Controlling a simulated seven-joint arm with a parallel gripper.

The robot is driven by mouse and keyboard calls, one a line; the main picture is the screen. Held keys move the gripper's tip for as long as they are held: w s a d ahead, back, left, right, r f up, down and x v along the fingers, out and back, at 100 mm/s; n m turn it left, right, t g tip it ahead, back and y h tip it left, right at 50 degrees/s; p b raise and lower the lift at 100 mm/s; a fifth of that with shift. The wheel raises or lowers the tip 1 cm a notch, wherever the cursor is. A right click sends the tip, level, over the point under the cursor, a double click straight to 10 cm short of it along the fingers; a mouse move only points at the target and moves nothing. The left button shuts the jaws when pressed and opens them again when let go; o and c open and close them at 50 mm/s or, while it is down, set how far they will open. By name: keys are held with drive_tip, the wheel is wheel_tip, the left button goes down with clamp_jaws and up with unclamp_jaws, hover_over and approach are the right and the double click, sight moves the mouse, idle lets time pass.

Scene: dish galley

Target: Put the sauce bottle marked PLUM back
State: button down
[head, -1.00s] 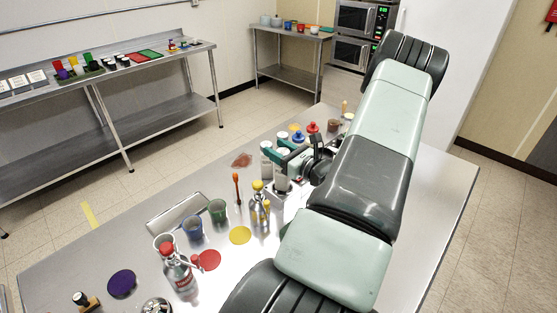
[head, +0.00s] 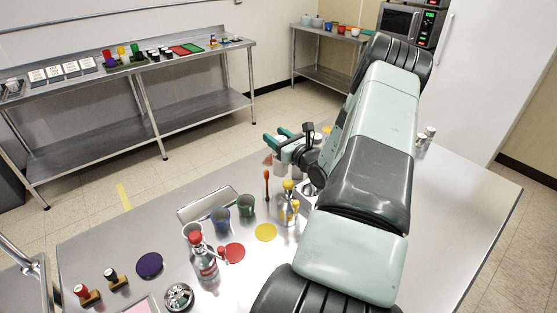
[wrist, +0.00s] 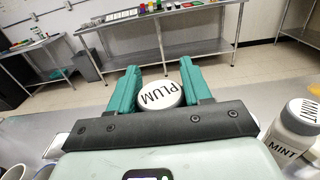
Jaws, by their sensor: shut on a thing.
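My gripper (head: 277,142) is shut on the PLUM sauce bottle. In the wrist view, its round white lid marked PLUM (wrist: 161,95) sits between the two teal fingers (wrist: 157,86). The bottle's body is hidden below the lid. In the head view my gripper is over the far side of the steel table (head: 350,275), and I cannot make out the bottle there. A purple disc (head: 150,265) lies bare on the near left of the table.
A red-capped bottle (head: 203,258), a blue cup (head: 220,219), a green cup (head: 246,206) and a yellow-topped bottle (head: 288,207) stand mid-table. A side bench (head: 110,75) runs along the wall.

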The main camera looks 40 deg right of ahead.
drive_tip(key=shift+f, duration=2.85)
drive_tip(key=shift+c, duration=2.4)
unclamp_jaws()
drive_tip(key=shift+r, duration=0.2)
drive_tip(key=s, duration=1.2)
